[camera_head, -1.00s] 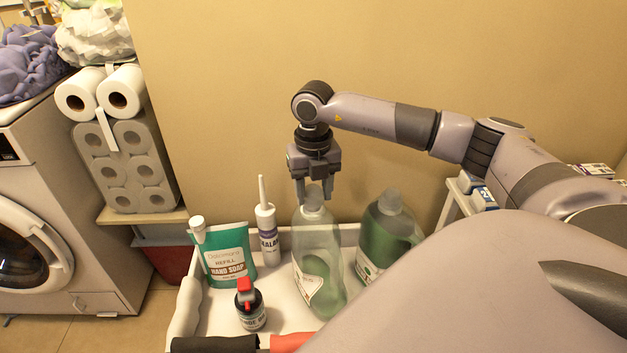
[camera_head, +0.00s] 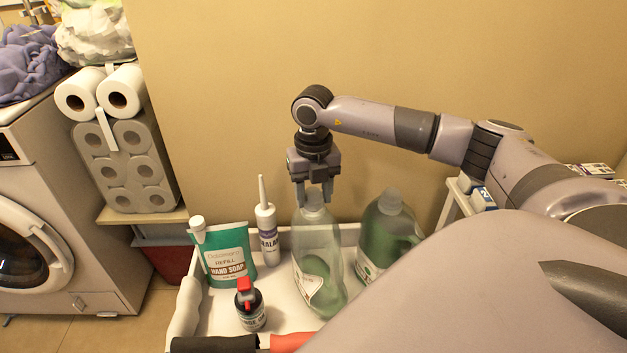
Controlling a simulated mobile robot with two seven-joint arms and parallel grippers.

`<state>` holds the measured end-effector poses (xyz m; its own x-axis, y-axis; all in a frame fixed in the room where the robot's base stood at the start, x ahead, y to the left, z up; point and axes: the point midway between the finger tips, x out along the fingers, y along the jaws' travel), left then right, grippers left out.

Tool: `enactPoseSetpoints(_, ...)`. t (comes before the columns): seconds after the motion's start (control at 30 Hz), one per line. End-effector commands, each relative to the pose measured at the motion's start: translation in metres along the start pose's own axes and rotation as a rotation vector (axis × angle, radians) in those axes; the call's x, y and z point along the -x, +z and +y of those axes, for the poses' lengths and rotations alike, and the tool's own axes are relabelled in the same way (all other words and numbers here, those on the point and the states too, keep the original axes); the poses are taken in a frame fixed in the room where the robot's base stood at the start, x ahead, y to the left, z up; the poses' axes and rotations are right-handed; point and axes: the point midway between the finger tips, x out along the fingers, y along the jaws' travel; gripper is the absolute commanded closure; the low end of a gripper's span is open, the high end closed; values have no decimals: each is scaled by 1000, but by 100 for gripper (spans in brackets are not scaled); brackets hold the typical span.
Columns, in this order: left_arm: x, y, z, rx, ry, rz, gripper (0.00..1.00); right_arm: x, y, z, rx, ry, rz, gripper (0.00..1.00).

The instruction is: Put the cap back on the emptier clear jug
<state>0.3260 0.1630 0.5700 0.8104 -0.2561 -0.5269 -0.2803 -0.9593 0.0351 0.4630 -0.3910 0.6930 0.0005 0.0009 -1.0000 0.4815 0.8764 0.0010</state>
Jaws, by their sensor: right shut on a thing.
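The emptier clear jug (camera_head: 319,262) stands upright in the white tray, with a little green liquid low inside. My right gripper (camera_head: 313,198) points straight down over its neck. Its two fingers are shut on a greyish cap (camera_head: 314,197), one finger on each side. The cap is at the jug's mouth; whether it is seated or just above the neck I cannot tell. A fuller jug of green liquid (camera_head: 388,238) with a greyish cap stands to the right. My left gripper is not in view.
The white tray (camera_head: 344,233) also holds a teal hand soap refill pouch (camera_head: 227,255), a sealant tube (camera_head: 267,235) and a small dark bottle with a red top (camera_head: 250,308). My right arm hides the tray's right side. A washer (camera_head: 60,230) stands at left.

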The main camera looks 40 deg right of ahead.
Motion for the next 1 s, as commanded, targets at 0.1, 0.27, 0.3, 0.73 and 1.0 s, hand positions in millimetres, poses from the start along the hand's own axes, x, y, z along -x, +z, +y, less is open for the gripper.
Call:
enactPoseSetpoints(0.1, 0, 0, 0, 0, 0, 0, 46, 0, 0, 0, 0, 0, 0, 79)
enactPoseSetpoints(0.27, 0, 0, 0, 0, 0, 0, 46, 0, 0, 0, 0, 0, 0, 79)
enactPoseSetpoints(0.3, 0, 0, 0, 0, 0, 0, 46, 0, 0, 0, 0, 0, 0, 79)
enactPoseSetpoints(0.73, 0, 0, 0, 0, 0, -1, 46, -3, 0, 0, 0, 0, 0, 78)
enactPoseSetpoints(1.0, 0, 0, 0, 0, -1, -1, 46, -4, 0, 0, 0, 0, 0, 78)
